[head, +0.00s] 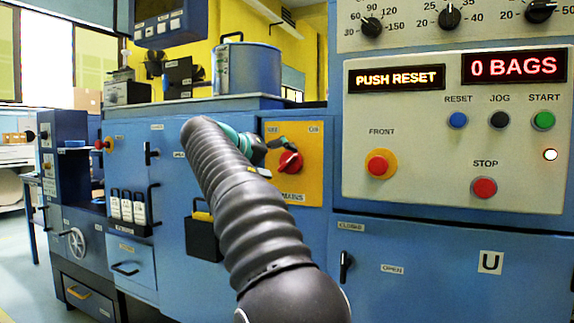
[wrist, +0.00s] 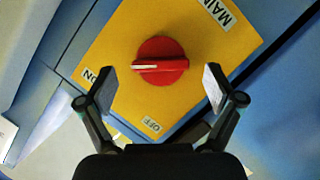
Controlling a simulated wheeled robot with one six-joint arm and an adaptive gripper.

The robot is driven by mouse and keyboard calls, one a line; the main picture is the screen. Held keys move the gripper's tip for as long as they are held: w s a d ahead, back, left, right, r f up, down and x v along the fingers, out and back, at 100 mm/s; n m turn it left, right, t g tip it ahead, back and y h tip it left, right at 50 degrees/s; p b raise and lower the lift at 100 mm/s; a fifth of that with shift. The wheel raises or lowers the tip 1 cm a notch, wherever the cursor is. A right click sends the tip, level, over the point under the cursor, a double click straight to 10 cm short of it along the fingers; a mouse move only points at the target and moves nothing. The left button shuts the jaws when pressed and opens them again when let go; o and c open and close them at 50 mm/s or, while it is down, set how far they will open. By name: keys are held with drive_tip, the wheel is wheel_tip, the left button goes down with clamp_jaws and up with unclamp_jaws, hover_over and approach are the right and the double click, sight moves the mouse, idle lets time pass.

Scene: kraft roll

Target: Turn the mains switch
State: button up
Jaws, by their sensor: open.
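The mains switch is a round red knob (wrist: 160,60) with a raised grip on a yellow plate (wrist: 205,50). Its white mark points left in the wrist view, roughly toward the ON label (wrist: 91,75). The OFF label (wrist: 151,124) is below the knob. In the head view the red knob (head: 290,163) shows on the blue machine, partly behind my gripper (head: 278,143). In the wrist view my gripper (wrist: 160,88) is open and empty. Its fingertips are left and right of the knob, slightly lower in the picture, with clear gaps.
The right panel holds the FRONT button (head: 381,165), STOP button (head: 484,187) and START button (head: 543,120). Its displays read PUSH RESET (head: 397,77) and 0 BAGS (head: 514,67). A steel pot (head: 247,69) stands on the machine's top. A black holder (head: 203,237) sticks out below my arm.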

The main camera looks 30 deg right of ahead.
drive_tip(key=v, duration=0.8)
drive_tip(key=shift+a+r, duration=0.1)
